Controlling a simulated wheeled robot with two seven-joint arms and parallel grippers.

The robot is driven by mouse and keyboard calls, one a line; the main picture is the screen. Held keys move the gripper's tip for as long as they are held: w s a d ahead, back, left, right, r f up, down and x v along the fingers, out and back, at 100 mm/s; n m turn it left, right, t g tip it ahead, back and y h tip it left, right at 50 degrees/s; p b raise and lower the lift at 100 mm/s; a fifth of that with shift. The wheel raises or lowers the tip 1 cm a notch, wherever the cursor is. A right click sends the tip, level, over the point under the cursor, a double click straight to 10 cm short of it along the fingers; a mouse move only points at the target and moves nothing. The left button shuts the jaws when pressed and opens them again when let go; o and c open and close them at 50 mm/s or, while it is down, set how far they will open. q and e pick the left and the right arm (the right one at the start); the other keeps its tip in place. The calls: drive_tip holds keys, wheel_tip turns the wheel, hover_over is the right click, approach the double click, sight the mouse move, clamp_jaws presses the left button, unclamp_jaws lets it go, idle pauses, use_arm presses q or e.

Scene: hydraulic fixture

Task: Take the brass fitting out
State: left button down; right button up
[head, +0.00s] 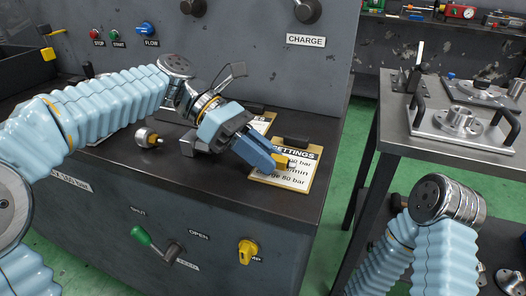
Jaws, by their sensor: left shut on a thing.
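My left gripper (274,160) reaches in from the left over the bench top, pointing down and to the right. Its blue fingers are shut on a small brass-coloured piece (284,160), which seems to be the brass fitting; only a little of it shows past the fingertips. The piece is in front of the settings card, and I cannot tell whether it touches it. My right arm shows at the lower right, but its gripper is out of view.
A clipboard with a settings card (296,177) lies at the bench's right end. A round metal part with a brass tip (148,138) lies on the bench (215,188). The front panel carries a green-handled lever (142,237) and yellow knob (246,251). A handled fixture plate (462,127) rests on the right table.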

use_arm(q)
drive_tip(key=c, duration=0.9)
unclamp_jaws()
drive_tip(key=shift+o, duration=0.2)
drive_tip(key=p+v, duration=0.1)
drive_tip(key=v, duration=1.2)
drive_tip(key=shift+w+a+r, duration=0.15)
drive_tip(key=shift+a+r, duration=0.05)
drive_tip(key=shift+a, duration=0.15)
